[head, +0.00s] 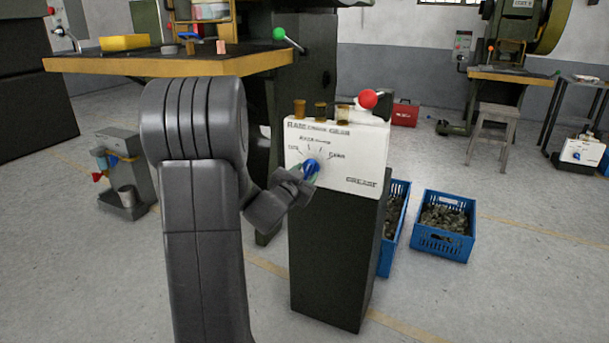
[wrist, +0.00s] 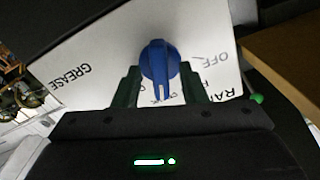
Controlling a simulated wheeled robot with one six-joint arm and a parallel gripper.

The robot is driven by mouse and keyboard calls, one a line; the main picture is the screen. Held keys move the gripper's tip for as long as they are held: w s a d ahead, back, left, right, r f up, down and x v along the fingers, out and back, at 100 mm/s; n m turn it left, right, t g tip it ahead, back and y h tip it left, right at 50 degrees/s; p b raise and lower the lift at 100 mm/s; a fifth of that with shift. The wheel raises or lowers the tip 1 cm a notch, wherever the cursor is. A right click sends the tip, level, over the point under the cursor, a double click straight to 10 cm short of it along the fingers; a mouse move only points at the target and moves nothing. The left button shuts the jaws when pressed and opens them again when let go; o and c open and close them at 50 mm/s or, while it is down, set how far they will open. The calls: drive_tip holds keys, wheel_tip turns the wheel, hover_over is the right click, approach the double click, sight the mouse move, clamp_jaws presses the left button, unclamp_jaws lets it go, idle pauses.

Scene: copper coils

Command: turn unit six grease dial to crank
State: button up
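The grease unit is a white panel (head: 350,182) on a dark pedestal, with a blue dial (head: 310,168) on its face. My gripper (head: 305,176) is at the dial. In the wrist view the blue dial (wrist: 160,65) sits between my two dark green fingers, one on each side. The fingers look spread, with no clear squeeze on the dial. The dial's light pointer mark points down in that view, toward a partly hidden label. OFF and a label starting RA show to its right, and GREASE to its left. In the head view my gripper covers part of the dial.
A red ball-topped lever (head: 368,98) and several amber cups stand on top of the unit. Blue crates (head: 443,240) of metal parts stand on the floor to the right. A wooden-edged workbench (head: 170,65) is behind my arm. Open floor lies in front and right.

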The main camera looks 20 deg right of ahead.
drive_tip(key=p+v, duration=0.3)
drive_tip(key=v, duration=1)
drive_tip(key=shift+s+a, duration=0.25)
drive_tip(key=shift+a, duration=0.1)
drive_tip(key=b+x, duration=0.3)
drive_tip(key=x, duration=1.1)
drive_tip(key=shift+s+a, duration=0.1)
